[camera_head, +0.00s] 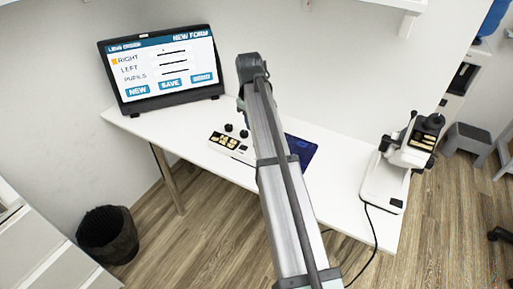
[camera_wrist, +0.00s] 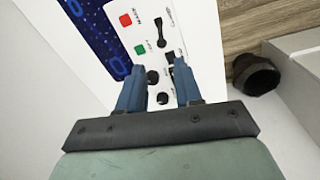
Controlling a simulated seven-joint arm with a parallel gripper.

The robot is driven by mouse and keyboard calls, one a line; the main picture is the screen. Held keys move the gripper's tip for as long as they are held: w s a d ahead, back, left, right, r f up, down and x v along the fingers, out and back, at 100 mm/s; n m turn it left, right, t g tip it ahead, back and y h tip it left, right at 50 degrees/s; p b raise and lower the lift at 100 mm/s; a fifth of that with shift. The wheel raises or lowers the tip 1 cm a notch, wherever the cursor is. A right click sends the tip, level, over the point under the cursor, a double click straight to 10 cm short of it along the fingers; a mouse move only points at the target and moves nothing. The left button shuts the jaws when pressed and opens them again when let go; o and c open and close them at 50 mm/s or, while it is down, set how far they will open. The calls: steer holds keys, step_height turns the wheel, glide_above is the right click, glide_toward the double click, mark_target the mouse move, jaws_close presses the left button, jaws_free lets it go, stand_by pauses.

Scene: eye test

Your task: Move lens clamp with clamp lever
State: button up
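The white lens instrument (camera_head: 382,186) stands at the right end of the desk. Dark parts on its head (camera_head: 428,130) are too small to tell which is the lens clamp or its clamp lever. A white control panel (camera_head: 225,148) with dark knobs lies mid-desk. I see nothing held. In the head view I cannot make out the fingers.
A monitor (camera_head: 160,65) stands at the desk's (camera_head: 345,165) back left. A dark blue mat (camera_head: 301,151) lies beside the panel, partly behind my arm. A cable (camera_head: 371,235) hangs off the front right. A black bin (camera_head: 107,234) stands on the floor, left. The desk before the instrument is clear.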

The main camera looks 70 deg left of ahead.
steer(key=f, duration=0.9)
steer(key=w+f, duration=0.1)
steer(key=f, duration=0.3)
steer(key=shift+a+f, duration=0.35)
steer(key=shift+a, duration=0.05)
jaws_close()
